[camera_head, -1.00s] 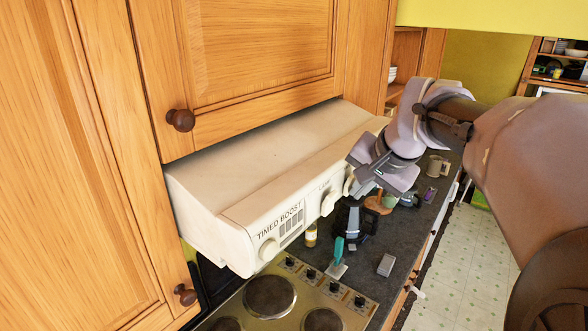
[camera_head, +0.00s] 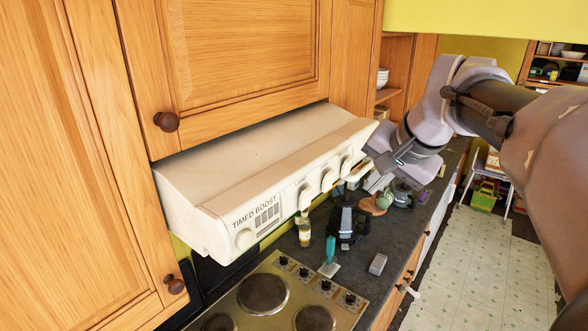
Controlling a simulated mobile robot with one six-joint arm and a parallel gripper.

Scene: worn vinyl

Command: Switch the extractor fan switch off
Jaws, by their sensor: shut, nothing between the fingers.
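The cream extractor hood (camera_head: 265,160) is mounted under the wooden wall cupboards. Its front panel carries a round knob (camera_head: 244,239) by the words "TIMED BOOST", and several raised switches in a row to the right. One switch (camera_head: 305,195) is near a partly readable label like "LAMP"; another switch (camera_head: 328,179) is to its right, and a further one (camera_head: 346,165) is near the hood's right end. I cannot read which is the fan switch or its position. My gripper (camera_head: 374,182) is shut and empty, just right of the hood's right end, apparently apart from the switches.
Below are a hob (camera_head: 265,295) with control knobs, a yellow-labelled jar (camera_head: 305,234), a dark coffee maker (camera_head: 346,220), a teal-handled scraper (camera_head: 330,256) and a grey block (camera_head: 377,264) on the dark worktop. Cupboard doors with knobs (camera_head: 166,122) stand above and left. Open floor lies right.

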